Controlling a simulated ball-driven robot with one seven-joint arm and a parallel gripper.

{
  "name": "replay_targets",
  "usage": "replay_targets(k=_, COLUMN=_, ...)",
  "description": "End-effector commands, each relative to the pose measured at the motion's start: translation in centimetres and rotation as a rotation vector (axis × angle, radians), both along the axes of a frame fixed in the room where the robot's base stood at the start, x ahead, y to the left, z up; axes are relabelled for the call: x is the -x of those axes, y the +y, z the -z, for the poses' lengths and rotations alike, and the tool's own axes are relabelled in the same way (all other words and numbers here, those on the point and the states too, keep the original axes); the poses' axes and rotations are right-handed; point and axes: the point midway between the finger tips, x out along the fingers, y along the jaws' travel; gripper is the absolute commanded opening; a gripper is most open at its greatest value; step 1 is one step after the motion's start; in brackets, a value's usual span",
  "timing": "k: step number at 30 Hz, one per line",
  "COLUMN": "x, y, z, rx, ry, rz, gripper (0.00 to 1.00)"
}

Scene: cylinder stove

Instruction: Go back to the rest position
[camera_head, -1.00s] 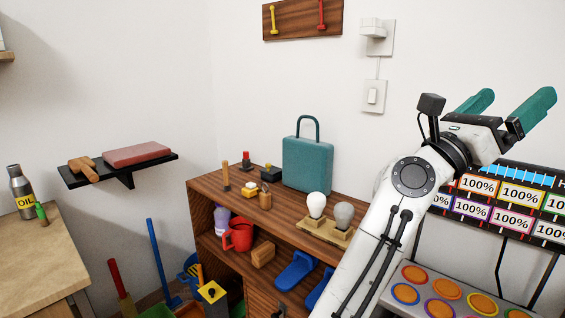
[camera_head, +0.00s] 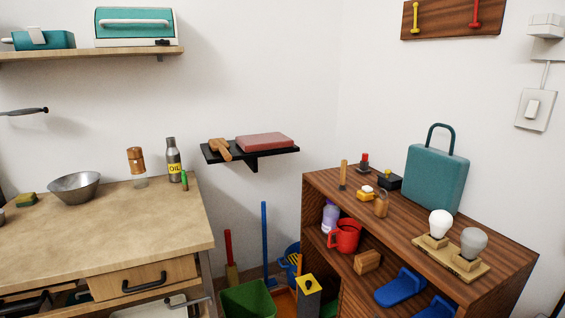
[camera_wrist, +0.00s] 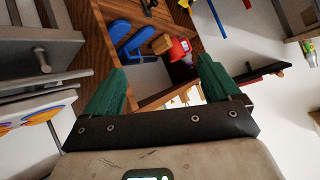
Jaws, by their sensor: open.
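My gripper (camera_wrist: 160,95) shows in the wrist view with its two green fingers spread wide apart. Nothing is held between them. Beyond the fingers, the wrist view shows the wooden shelf unit (camera_wrist: 97,45), with blue items and a red mug (camera_wrist: 181,48) on it. In the head view my arm and gripper are out of the frame. The same shelf unit (camera_head: 400,222) stands there at the right.
A wooden counter (camera_head: 110,225) with a metal bowl (camera_head: 74,187) and an oil bottle (camera_head: 173,160) is at the left. A black wall shelf (camera_head: 250,157) holds a red block. A green bin (camera_head: 248,299) stands on the floor. A teal case (camera_head: 435,178) stands on the shelf unit.

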Motion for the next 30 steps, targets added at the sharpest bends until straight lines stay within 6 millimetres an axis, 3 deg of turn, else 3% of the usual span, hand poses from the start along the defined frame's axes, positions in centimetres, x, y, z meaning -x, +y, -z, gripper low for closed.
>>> replay_targets(k=1, x=2.5, y=0.1, z=2.7, rx=0.030, ry=0.106, rz=-0.016, gripper=0.90)
replay_targets(k=6, x=10.3, y=0.9, z=9.0, rx=0.106, ry=0.405, rz=-0.077, gripper=0.90)
replay_targets(k=12, x=17.8, y=1.6, z=12.8, rx=0.150, ry=0.662, rz=-0.137, gripper=0.90)
replay_targets(k=17, x=23.3, y=2.3, z=14.5, rx=0.170, ry=0.835, rz=-0.180, gripper=0.90)
replay_targets(k=18, x=24.6, y=2.4, z=14.6, rx=0.173, ry=0.874, rz=-0.192, gripper=0.90)
replay_targets(k=19, x=24.0, y=2.4, z=13.1, rx=0.174, ry=0.859, rz=-0.190, gripper=0.90)
replay_targets(k=26, x=23.8, y=2.3, z=9.0, rx=0.174, ry=0.854, rz=-0.189, gripper=0.90)
replay_targets(k=30, x=23.8, y=2.3, z=5.6, rx=0.175, ry=0.853, rz=-0.191, gripper=0.90)
